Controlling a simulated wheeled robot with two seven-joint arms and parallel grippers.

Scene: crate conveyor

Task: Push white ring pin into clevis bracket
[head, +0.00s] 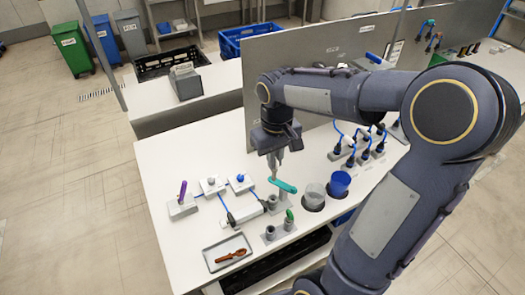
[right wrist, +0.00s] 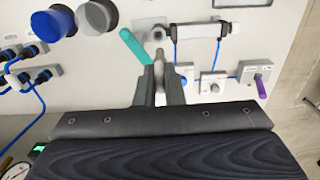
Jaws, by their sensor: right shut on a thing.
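My right gripper (head: 276,172) points down at the middle of the white table, just above and beside a teal lever (head: 283,186). In the right wrist view, my right gripper (right wrist: 160,75) is shut on a small pale grey piece (right wrist: 159,62) between its fingertips. I cannot tell whether this is the white ring pin. The teal lever (right wrist: 134,46) lies beside the tips. No clevis bracket can be told for sure. Two pale blocks, one with a white knob (head: 211,181) and one with a blue knob (head: 240,178), stand left of the gripper. My left gripper is out of view.
A grey block with a purple handle (head: 183,191) stands at the left. A tray with a brown tool (head: 233,255) lies at the front. A clear cup (head: 314,195) and a blue cup (head: 339,184) stand right. Blue-corded plugs (head: 362,150) and a grey panel (head: 310,62) are behind.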

